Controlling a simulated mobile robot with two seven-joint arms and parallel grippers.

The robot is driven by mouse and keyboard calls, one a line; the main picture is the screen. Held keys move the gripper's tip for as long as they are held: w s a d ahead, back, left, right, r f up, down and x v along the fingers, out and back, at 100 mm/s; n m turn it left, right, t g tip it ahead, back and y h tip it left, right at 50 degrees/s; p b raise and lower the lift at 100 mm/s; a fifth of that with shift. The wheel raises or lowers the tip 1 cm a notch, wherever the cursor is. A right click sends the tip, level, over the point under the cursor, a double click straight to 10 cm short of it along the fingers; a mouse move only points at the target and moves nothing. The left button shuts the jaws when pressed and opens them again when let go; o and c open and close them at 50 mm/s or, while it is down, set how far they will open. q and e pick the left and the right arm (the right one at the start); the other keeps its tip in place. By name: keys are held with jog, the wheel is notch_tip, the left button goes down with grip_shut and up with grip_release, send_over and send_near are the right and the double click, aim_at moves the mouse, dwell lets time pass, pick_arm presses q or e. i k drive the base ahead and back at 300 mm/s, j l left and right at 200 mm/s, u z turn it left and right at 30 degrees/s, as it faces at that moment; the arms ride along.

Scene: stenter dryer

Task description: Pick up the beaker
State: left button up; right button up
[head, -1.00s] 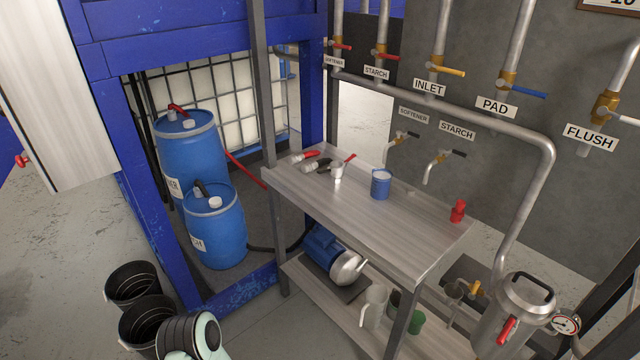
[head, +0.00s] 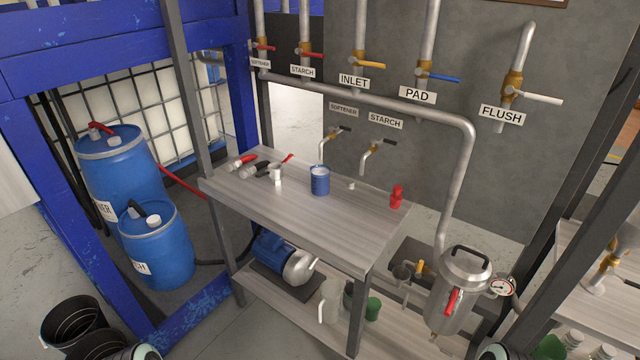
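I cannot tell for certain which vessel is the beaker. Only small parts of my arms show at the bottom edge, at left and right. Neither gripper's fingers are in view.
The metal table (head: 285,215) also bears red and grey fittings and a red piece (head: 396,197). A blue pump (head: 283,258) and green cup (head: 373,308) sit below. A steel pot (head: 463,285) stands right. Pipes and taps line the wall; blue drums (head: 155,245) stand left.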

aim_at(320, 173)
jog(key=i+j+z, duration=0.1)
jog(key=j, duration=0.25)
jog(key=i+j+z, duration=0.1)
jog(key=j, duration=0.3)
jog(key=i+j+z, duration=0.1)
jog(key=i+j, duration=0.15)
jog(key=j, duration=0.15)
jog(key=i+j+z, duration=0.1)
jog(key=j, duration=0.3)
jog(key=i+j+z, duration=0.1)
jog(key=j, duration=0.3)
